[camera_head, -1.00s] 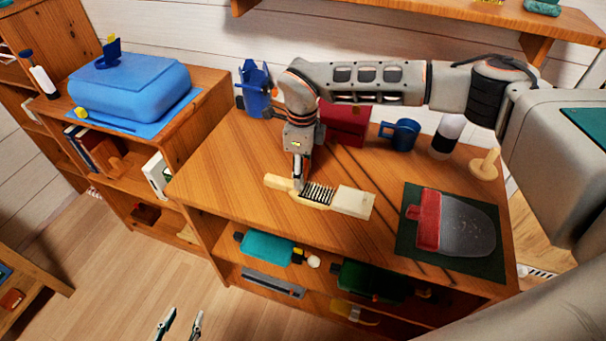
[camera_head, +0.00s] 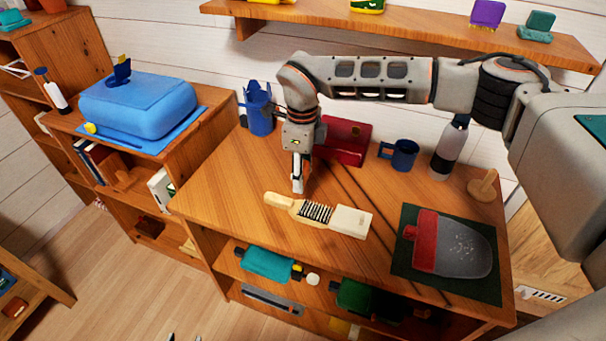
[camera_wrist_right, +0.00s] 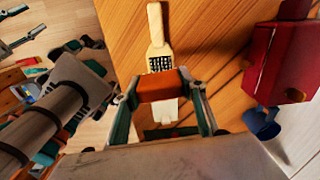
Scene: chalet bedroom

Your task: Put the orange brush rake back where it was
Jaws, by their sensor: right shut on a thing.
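My right gripper (camera_head: 298,188) hangs fingers down over the wooden cabinet top, just behind the pale brush's handle in the head view. In the right wrist view its fingers (camera_wrist_right: 158,98) are shut on an orange block-like piece, which I take for the orange brush rake (camera_wrist_right: 156,88). The rake is hardly visible in the head view. A pale wooden brush with black bristles (camera_head: 316,212) lies on the cabinet, a whitish block (camera_head: 351,222) at its right end. Only the separated fingertips of my left gripper (camera_head: 184,338) show at the bottom edge.
A blue holder (camera_head: 259,110), red box (camera_head: 343,140), blue mug (camera_head: 400,155), bottle (camera_head: 448,150) and wooden peg (camera_head: 484,186) stand along the back. A red-grey dustpan (camera_head: 455,245) lies on a green mat (camera_head: 405,262) at right. A wall shelf (camera_head: 420,30) hangs above.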

